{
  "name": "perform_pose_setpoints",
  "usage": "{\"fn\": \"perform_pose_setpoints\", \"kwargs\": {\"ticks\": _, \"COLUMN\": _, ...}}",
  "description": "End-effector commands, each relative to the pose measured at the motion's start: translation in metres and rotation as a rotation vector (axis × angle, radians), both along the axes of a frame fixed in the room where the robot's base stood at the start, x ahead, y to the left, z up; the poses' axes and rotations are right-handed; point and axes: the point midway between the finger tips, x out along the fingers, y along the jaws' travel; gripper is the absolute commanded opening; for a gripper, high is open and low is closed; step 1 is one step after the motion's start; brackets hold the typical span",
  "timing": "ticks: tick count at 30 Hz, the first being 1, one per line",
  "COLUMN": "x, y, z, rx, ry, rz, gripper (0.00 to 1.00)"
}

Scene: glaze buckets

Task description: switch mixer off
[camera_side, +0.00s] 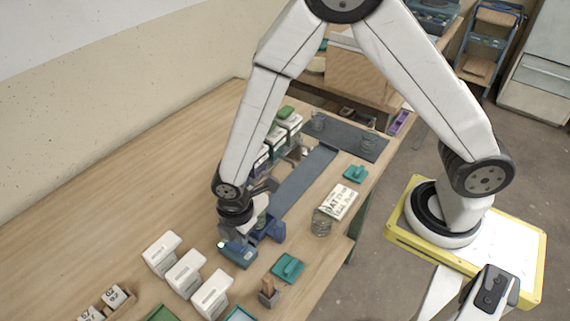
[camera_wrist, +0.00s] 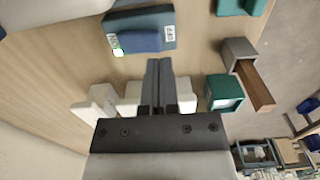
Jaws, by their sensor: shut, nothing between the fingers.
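The mixer's blue switch box (camera_side: 238,254) sits on the table below and close to my wrist in the side view. In the wrist view the switch box (camera_wrist: 140,32) shows a raised blue middle, a lit green spot at its left end by one label, and an OFF label at its right end. My gripper (camera_wrist: 158,64) is shut and empty, its fingertips just below the box in the picture. I cannot tell whether they touch it. In the side view the fingers are not clear. A dark blue stand (camera_side: 270,230) is right beside my wrist.

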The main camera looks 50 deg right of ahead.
Motion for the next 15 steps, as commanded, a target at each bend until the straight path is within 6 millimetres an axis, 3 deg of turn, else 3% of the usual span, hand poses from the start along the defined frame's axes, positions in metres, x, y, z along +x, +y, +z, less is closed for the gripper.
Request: {"fn": "perform_pose_setpoints", "kwargs": {"ticks": 15, "x": 0.0001, "y": 0.0001, "z": -0.0074, "rx": 0.0, "ry": 0.0, "rz": 0.0, "gripper": 0.0}}
